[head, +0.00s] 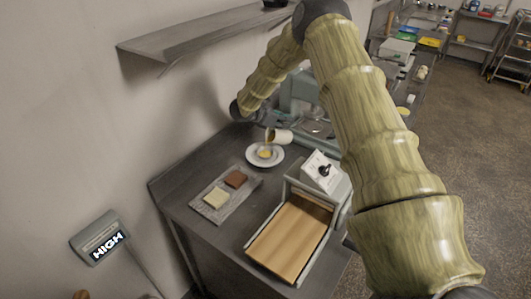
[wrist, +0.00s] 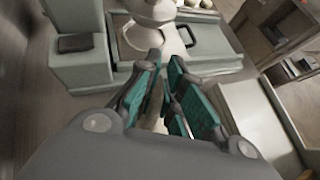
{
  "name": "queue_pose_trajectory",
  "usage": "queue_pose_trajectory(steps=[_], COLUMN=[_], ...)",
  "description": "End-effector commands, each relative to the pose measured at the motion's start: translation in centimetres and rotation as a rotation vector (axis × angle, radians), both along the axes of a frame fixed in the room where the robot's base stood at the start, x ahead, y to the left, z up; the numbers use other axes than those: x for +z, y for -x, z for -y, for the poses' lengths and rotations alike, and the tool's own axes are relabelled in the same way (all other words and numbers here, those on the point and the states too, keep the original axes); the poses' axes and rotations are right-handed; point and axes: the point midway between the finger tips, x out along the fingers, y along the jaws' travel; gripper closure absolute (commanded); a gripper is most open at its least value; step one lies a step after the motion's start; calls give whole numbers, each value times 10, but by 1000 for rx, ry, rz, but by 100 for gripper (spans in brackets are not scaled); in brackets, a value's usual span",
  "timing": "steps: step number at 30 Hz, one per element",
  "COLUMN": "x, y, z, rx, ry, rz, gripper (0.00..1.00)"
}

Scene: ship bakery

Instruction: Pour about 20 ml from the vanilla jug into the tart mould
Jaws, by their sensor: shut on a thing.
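The vanilla jug (head: 282,136) is small and pale, and it is tipped with its mouth to the left. A thin yellowish stream (head: 267,143) seems to run down from its mouth. Below it a white plate (head: 279,160) carries a small round shape with yellow in it, which looks like the tart mould (head: 264,153); its rim is too small to make out. My gripper (wrist: 166,75) has teal-padded fingers and is shut on the jug. The wrist view shows only a pale sliver between the fingers. In the head view the gripper is hard to make out.
A board (head: 212,204) with a brown and a cream square lies in front of the plate. A machine with a wooden bed (head: 288,242) and dial box stands at right. A display (head: 101,240) at lower left reads HIGH. A wall shelf (head: 190,40) hangs above.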

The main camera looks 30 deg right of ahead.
Motion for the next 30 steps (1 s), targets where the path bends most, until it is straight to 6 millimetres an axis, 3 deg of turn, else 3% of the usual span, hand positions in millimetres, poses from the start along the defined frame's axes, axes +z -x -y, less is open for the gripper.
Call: queue_pose_trajectory(steps=[30], x=[-2], y=[0], z=[4], rx=[-3], ry=[-33], rz=[6], gripper=[100])
